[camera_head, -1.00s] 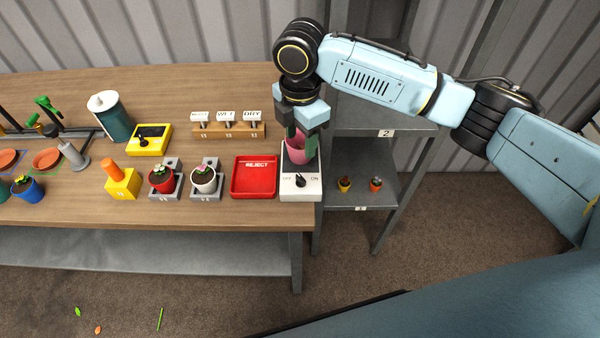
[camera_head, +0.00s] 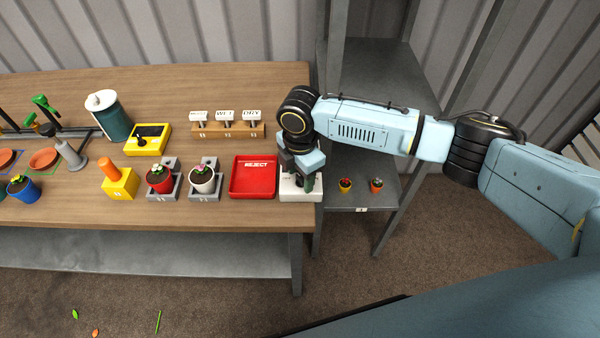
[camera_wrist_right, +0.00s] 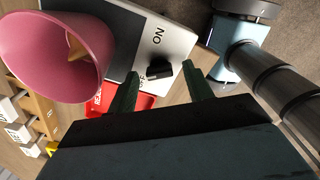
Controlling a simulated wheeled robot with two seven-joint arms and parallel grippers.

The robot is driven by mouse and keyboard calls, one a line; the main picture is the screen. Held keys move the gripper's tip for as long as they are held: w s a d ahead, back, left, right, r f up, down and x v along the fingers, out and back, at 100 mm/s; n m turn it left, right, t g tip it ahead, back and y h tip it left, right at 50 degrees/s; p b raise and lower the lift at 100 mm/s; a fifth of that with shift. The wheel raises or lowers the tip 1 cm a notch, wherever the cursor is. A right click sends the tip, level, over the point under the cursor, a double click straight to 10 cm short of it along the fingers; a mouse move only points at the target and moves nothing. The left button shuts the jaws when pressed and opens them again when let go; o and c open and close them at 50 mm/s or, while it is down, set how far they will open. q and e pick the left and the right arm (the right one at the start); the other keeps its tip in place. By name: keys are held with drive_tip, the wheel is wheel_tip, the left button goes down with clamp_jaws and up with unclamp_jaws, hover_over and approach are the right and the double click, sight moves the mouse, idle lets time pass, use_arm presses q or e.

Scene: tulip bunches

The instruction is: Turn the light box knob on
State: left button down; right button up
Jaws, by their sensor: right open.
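The white light box (camera_head: 288,190) stands at the right end of the table, largely covered by my right gripper in the head view. In the right wrist view, its white top (camera_wrist_right: 185,42) shows the ON and OFF marks and a black knob (camera_wrist_right: 160,69). My right gripper (camera_wrist_right: 161,80) is open, with its green fingertips on either side of the knob. I cannot tell whether they touch it. In the head view my right gripper (camera_head: 308,184) points down over the box's front. A pink pot (camera_wrist_right: 60,50) is beside the knob. My left gripper is not in view.
A red REJECT tray (camera_head: 253,177) is just left of the box. Two potted plants in grey holders (camera_head: 202,180) stand farther left. A grey shelf (camera_head: 360,195) with two small pots is to the right. The table's front edge is close by.

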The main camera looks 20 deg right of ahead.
drive_tip(key=c, duration=1)
drive_tip(key=shift+r+m+p, duration=0.2)
drive_tip(key=shift+m+p, duration=0.3)
drive_tip(key=shift+p, duration=0.3)
drive_tip(key=m+p, duration=0.6)
drive_tip(key=p, duration=0.1)
drive_tip(key=shift+a+m+p, duration=0.1)
drive_tip(key=shift+m+p, duration=0.2)
drive_tip(key=shift+p, duration=0.05)
drive_tip(key=m+p, duration=0.2)
drive_tip(key=m, duration=0.1)
drive_tip(key=shift+w+f+m+p, duration=0.1)
drive_tip(key=shift+m+p, duration=0.55)
drive_tip(key=shift+m, duration=0.25)
drive_tip(key=o, duration=1)
